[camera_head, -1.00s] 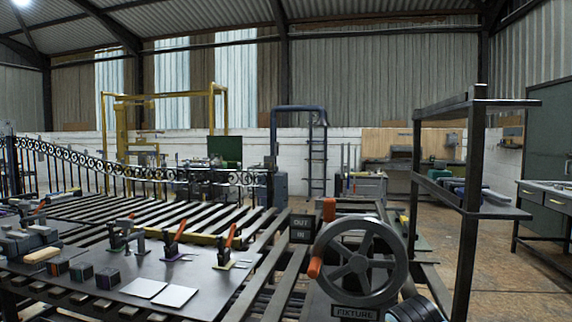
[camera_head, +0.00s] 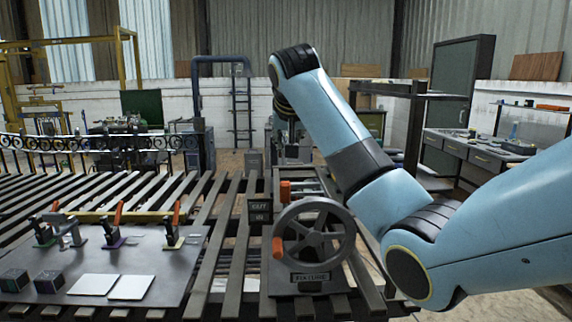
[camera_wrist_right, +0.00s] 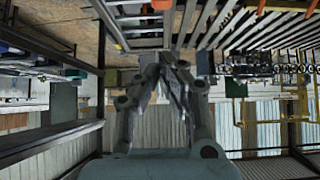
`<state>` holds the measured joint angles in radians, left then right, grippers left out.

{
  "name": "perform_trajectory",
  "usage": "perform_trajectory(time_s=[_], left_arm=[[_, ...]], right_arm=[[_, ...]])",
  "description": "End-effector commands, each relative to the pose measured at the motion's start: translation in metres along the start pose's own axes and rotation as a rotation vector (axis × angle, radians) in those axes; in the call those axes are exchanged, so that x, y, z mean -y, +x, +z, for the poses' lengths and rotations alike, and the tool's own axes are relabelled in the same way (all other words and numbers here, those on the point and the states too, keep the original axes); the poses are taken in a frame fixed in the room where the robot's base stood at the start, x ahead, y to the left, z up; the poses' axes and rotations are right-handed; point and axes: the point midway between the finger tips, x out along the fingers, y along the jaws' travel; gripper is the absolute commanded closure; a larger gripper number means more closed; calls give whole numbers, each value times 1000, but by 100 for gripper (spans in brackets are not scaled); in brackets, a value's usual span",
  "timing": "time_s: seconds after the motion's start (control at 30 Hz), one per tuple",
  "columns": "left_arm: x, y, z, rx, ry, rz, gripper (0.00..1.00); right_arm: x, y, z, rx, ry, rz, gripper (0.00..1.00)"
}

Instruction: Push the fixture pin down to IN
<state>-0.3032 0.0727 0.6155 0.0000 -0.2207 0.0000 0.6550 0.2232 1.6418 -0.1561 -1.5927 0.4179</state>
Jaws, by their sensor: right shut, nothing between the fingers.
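The orange-topped fixture pin (camera_head: 285,190) stands behind the handwheel (camera_head: 314,235), beside a dark plate (camera_head: 259,212) lettered OUT above IN. The wheel has an orange handle (camera_head: 278,248) and a label plate (camera_head: 310,277) on its base. The pin's lower part is hidden by the wheel. My right arm reaches in from the right, its wrist raised above and behind the wheel. My right gripper (camera_wrist_right: 172,70) is shut and empty in the right wrist view, apart from the pin. My left gripper is not in view.
A slatted bench (camera_head: 225,240) carries a dark plate with several red-handled clamps (camera_head: 117,222), two white cards (camera_head: 131,287) and small dark cubes (camera_head: 49,281) at the left. A dark shelf rack (camera_head: 414,130) stands behind my right arm. A workbench (camera_head: 470,150) is at the right.

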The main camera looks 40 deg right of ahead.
Motion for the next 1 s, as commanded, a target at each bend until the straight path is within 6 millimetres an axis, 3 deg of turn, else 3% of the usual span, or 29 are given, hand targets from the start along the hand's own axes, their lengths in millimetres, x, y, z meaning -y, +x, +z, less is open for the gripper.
perform_trajectory(time_s=[0.23,0.4,1.0], left_arm=[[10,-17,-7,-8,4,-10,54],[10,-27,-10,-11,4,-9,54],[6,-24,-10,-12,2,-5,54]], right_arm=[[0,52,0,5,-1,1,100],[0,68,19,3,-2,1,100],[2,83,29,1,0,0,100]])
